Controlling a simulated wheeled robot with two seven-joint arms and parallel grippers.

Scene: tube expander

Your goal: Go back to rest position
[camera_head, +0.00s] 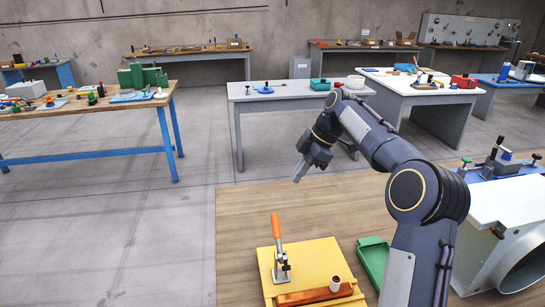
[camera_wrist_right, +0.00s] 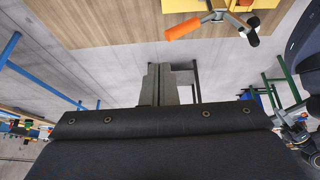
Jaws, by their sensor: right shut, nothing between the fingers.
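My right arm reaches in from the lower right of the head view. Its gripper (camera_head: 300,172) is shut and empty, held in the air beyond the far edge of the wooden table. In the right wrist view its fingers (camera_wrist_right: 158,84) are together. A yellow fixture (camera_head: 310,262) stands on the table below and nearer, apart from the gripper. It carries a clamp (camera_head: 281,262) with an upright orange handle (camera_head: 277,229), an orange-red block (camera_head: 312,296) and a small pale tube (camera_head: 335,284). The orange handle also shows in the right wrist view (camera_wrist_right: 183,29). My left gripper is not in view.
A green tray (camera_head: 374,262) lies right of the fixture, partly behind my arm. A large white machine part (camera_head: 510,205) stands at the right edge. The wooden table (camera_head: 240,225) is bare at its left. Benches with tools stand behind, including a grey one (camera_head: 290,93).

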